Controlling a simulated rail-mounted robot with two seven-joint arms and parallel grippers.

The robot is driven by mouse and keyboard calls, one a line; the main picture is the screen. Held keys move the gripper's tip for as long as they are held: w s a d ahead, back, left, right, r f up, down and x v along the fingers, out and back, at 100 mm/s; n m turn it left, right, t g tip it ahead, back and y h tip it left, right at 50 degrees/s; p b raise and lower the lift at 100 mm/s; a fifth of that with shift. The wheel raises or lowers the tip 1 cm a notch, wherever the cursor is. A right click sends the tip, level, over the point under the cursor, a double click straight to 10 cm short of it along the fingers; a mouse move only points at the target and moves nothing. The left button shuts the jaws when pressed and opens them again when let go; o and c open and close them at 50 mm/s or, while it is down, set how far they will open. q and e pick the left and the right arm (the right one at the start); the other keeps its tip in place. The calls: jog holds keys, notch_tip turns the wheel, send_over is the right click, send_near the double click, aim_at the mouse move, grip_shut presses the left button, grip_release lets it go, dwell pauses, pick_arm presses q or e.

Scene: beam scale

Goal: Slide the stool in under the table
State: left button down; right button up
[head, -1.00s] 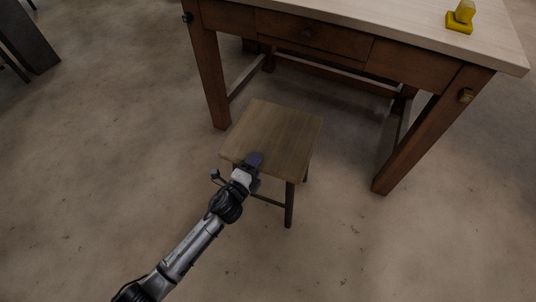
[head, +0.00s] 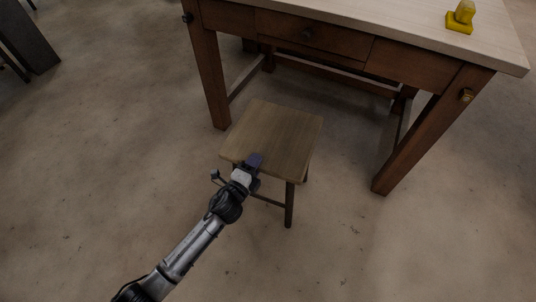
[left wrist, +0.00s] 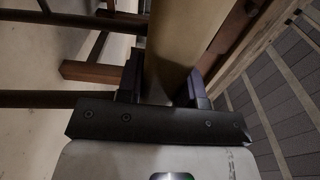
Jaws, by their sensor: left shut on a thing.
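The wooden stool (head: 273,135) stands upright on the floor in front of the table (head: 395,32), with its square seat just short of the table's front edge. The table has brown legs, a drawer and a pale top, with open space between its legs. My left gripper (head: 255,161) is shut on the near edge of the stool's seat. In the left wrist view the seat edge (left wrist: 178,50) lies between the two fingers (left wrist: 165,85). Part of the stool's legs is hidden by the seat and gripper. My right gripper is not in view.
The table's front legs stand left (head: 211,80) and right (head: 425,140) of the gap behind the stool. A low rail runs across under the table at the back. A yellow object (head: 460,18) is on the tabletop. The floor around the stool is clear.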

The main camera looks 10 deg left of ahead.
pick_arm(q)
jog(key=shift+r, duration=0.5)
jog(key=shift+d+f, duration=0.1)
jog(key=shift+f, duration=0.1)
